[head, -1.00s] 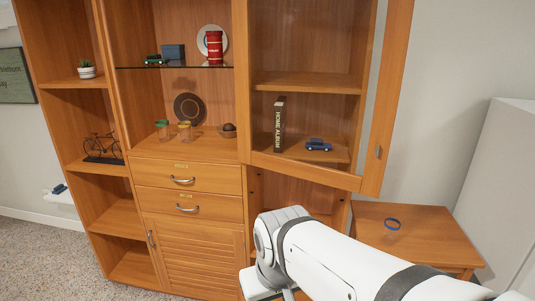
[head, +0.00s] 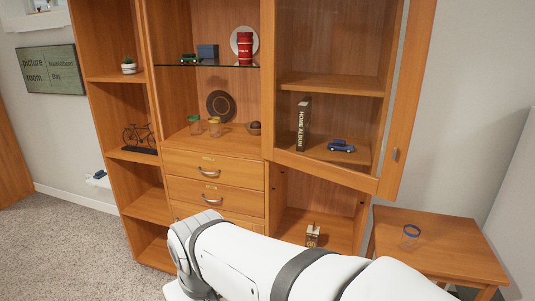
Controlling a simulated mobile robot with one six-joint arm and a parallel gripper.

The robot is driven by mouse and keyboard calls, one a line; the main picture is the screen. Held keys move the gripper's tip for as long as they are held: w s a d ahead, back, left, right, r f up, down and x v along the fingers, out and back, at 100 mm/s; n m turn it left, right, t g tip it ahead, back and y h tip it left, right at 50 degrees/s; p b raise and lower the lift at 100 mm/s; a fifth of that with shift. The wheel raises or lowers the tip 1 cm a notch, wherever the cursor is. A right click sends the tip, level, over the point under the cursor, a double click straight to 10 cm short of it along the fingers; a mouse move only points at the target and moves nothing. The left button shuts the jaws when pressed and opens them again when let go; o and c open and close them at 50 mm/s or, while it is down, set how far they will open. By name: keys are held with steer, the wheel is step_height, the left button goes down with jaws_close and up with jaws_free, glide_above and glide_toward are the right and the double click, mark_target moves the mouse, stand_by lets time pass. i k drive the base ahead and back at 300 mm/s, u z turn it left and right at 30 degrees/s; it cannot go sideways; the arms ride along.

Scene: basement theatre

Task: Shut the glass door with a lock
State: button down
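The glass door (head: 407,106) is the wood-framed door at the upper right of the cabinet. It stands open, swung out toward me, with its free edge at the right. A small metal lock (head: 395,154) sits on the right stile of its frame. Through the glass show a Home Album book and a blue toy car on the shelf. My white arm crosses the lower middle of the head view, below and left of the door, apart from the lock. My gripper is hidden or below the picture.
Drawers (head: 213,178) fill the cabinet's middle. A small boxed item (head: 312,236) sits in the lower open compartment. Carpet (head: 85,245) is free at left.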

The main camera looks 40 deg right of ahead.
mark_target(420, 18)
steer(key=u, duration=0.55)
steer(key=k, duration=2.05)
steer(key=z, duration=1.2)
steer(key=i, duration=1.5)
steer(key=z, duration=0.05)
